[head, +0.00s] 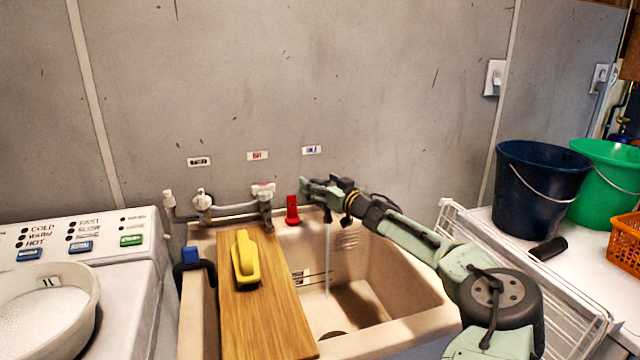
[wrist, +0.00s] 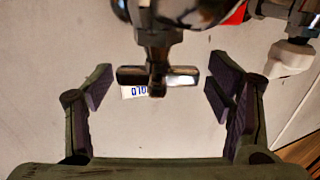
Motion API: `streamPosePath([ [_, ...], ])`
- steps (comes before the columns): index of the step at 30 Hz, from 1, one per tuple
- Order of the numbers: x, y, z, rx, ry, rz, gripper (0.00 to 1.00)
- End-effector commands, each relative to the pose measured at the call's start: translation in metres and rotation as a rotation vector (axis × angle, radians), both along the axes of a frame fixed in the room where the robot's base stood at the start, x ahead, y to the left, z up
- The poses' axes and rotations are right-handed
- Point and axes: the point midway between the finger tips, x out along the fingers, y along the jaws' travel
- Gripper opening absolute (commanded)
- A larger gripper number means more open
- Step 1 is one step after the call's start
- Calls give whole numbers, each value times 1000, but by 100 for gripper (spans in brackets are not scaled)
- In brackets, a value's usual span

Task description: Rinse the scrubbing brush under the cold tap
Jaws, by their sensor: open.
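The yellow scrubbing brush (head: 244,258) lies on a wooden board (head: 262,310) across the left part of the sink (head: 405,300); its bristles are hidden. My gripper (head: 308,188) is at the back wall above the sink, below the blue-lettered label (head: 312,150). In the wrist view the cold tap's metal cross handle (wrist: 158,77) sits between the open fingers of my gripper (wrist: 157,90), with a gap on each side. The handle partly covers the blue-lettered label. In the head view my gripper hides the tap. A thin pale streak like running water (head: 327,260) drops into the basin.
Another tap (head: 263,192) and a red upright thing (head: 292,211) stand left of my gripper. A washing machine (head: 85,240) with a bowl of white powder (head: 45,310) is at left. A white wire rack (head: 540,290), blue bucket (head: 535,190) and green bucket (head: 605,185) are at right.

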Motion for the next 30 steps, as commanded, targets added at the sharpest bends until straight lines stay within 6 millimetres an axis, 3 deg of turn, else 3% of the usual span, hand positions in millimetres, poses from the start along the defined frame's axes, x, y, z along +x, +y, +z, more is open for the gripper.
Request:
streamPosePath([
  [11,-6,-7,0,2,1,-3,75],
  [24,-77,-56,0,1,0,-3,75],
  [30,-95,-68,0,0,0,-2,75],
])
